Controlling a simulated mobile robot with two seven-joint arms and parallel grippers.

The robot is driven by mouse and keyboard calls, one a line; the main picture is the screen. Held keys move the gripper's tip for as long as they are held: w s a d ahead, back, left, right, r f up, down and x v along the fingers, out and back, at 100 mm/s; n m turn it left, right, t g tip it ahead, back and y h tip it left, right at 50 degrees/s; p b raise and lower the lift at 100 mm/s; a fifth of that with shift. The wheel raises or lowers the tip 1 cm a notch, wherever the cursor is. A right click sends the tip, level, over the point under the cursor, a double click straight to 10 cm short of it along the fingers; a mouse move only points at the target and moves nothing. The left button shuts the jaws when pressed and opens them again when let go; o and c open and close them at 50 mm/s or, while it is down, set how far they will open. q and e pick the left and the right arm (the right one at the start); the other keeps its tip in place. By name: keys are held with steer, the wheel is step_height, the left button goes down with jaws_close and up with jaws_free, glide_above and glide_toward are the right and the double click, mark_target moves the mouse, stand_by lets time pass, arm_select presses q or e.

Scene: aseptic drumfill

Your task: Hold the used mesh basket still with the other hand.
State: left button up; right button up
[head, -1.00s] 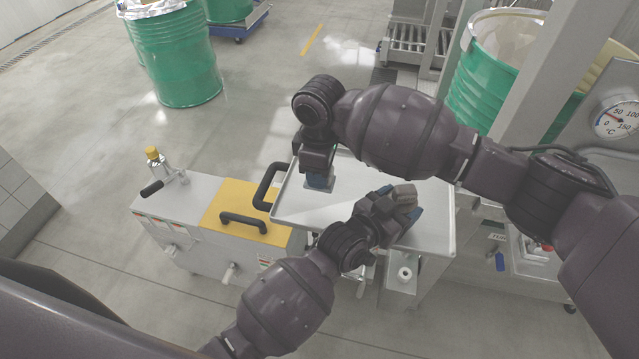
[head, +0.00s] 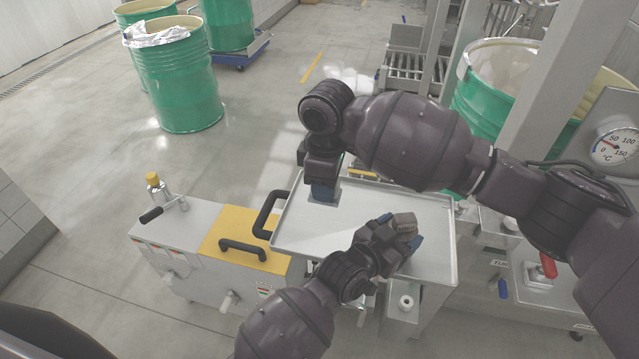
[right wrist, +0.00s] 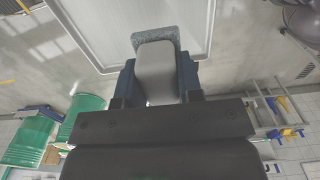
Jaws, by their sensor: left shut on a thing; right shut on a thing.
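A rounded grey-brown piece (head: 404,222), which looks like the used mesh basket, is at the right part of the pale metal tray (head: 445,275) in the head view. My left gripper (head: 402,238) is shut on it, and its fingers hide part of it. I cannot tell whether it touches the tray. My right gripper (head: 322,190) is over the tray's left part. In the right wrist view its blue fingers (right wrist: 158,82) are shut on a light grey block (right wrist: 156,72). A darker grey, rough-textured pad (right wrist: 154,40) shows at the block's far end.
A grey cabinet with a yellow top (head: 245,240) and black handles adjoins the tray on the left. A yellow-capped bottle (head: 155,186) stands on it. Green drums (head: 175,80) stand at the back left. A steel post (head: 540,90) and a dial gauge (head: 615,147) are at the right.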

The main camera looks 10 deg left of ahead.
steer(key=w+d+r, duration=0.1)
steer(key=d+r, duration=0.2)
steer(key=d, duration=0.6)
glide_toward(407, 217)
steer(key=shift+d+f, duration=0.4)
steer(key=shift+f, duration=0.45)
steer(key=shift+d+f, duration=0.4)
steer(key=shift+f, duration=0.4)
steer(key=shift+d+f, duration=0.4)
steer(key=shift+f, duration=1.1)
steer(key=shift+a, duration=1.2)
steer(key=shift+c, duration=0.3)
steer(key=shift+a, duration=1.25)
steer(key=shift+d+f, duration=0.1)
steer(key=shift+d, duration=2.3)
steer(key=shift+a, duration=2.45)
steer(key=shift+d, duration=2.6)
steer(key=shift+a+r, duration=0.1)
steer(key=shift+r, duration=4.05)
steer(key=shift+w+d+r, duration=0.2)
steer(key=shift+d+r, duration=0.45)
steer(key=shift+d, duration=0.65)
steer(key=shift+w+d+r, duration=0.25)
steer(key=shift+d+r, duration=0.45)
steer(key=shift+d, duration=0.65)
steer(key=shift+w+d+r, duration=0.2)
steer(key=shift+d+r, duration=0.45)
steer(key=shift+d, duration=0.65)
